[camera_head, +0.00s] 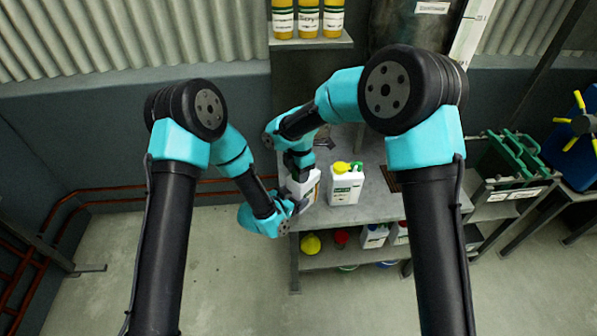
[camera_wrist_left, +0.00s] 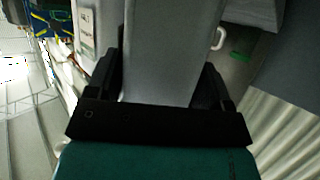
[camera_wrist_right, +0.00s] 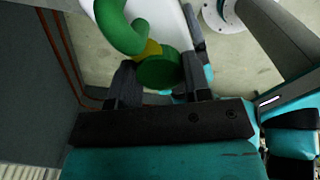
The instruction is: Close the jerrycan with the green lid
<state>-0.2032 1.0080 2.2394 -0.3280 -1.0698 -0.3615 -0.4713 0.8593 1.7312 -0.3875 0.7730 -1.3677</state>
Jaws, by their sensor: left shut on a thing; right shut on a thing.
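A white jerrycan (camera_head: 304,193) with a label stands at the left end of the workbench, partly hidden by my arms. My left gripper (camera_head: 291,205) is shut on its body; the left wrist view shows the pale jerrycan wall (camera_wrist_left: 172,45) between the fingers. My right gripper (camera_head: 299,166) is above the jerrycan. In the right wrist view it is shut on a round green lid (camera_wrist_right: 160,71). A curved green part (camera_wrist_right: 121,26) and a yellow part (camera_wrist_right: 150,48) show beside the lid. I cannot tell whether the lid touches the jerrycan's opening.
A second white jerrycan (camera_head: 346,187) with a yellow top and a green part stands to the right on the workbench (camera_head: 385,208). A lower shelf holds a yellow item (camera_head: 311,244) and other containers.

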